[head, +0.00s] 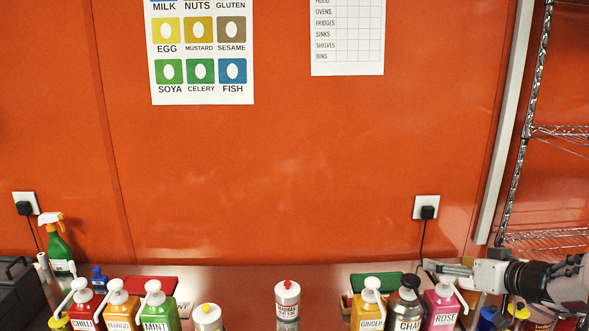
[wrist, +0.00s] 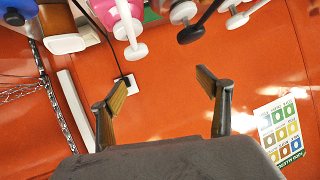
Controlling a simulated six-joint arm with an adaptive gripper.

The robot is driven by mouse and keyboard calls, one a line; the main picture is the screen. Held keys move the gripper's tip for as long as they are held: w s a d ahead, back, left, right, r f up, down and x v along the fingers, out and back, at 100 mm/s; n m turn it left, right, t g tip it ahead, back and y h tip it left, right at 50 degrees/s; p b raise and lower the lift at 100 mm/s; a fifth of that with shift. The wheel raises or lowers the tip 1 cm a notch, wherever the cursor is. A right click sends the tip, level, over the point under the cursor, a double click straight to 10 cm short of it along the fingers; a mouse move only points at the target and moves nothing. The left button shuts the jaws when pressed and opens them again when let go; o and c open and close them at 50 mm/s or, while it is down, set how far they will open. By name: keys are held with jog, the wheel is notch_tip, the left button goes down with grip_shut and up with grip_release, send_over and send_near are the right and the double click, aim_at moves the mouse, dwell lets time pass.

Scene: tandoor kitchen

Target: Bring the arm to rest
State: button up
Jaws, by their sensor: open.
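My gripper (head: 432,268) comes in from the right in the head view and points left, by the top of the pink ROSE pump bottle (head: 441,308). In the wrist view my gripper (wrist: 163,82) has its two fingers spread apart, with only orange wall seen between them. It is open and empty. The pink bottle also shows in the wrist view (wrist: 126,14), beyond the fingers. I cannot tell the exact gap between gripper and bottle.
CHAI (head: 408,308) and GINGER (head: 370,311) pump bottles stand left of ROSE. CHILLI (head: 82,309), MANGO (head: 120,312) and MINT (head: 158,312) stand at the left. A small red-capped bottle (head: 287,303) stands mid-counter. A wire shelf (head: 545,240) is at the right.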

jog(key=s+a+r+n+g+y, duration=0.1)
jog(key=s+a+r+g, duration=0.15)
jog(key=s+a, duration=0.7)
jog(key=s+a+r+g, duration=0.1)
jog(key=s+a+g, duration=0.35)
jog(key=a, duration=0.75)
jog(key=s+f+m+h, duration=0.1)
jog(key=s+f+h, duration=0.1)
jog(key=s, duration=0.9)
jog(key=s+f+m+h, duration=0.1)
jog(key=s+h, duration=0.1)
jog(key=s, duration=1)
jog(key=shift+f+h, duration=0.35)
jog(key=shift+h, duration=0.05)
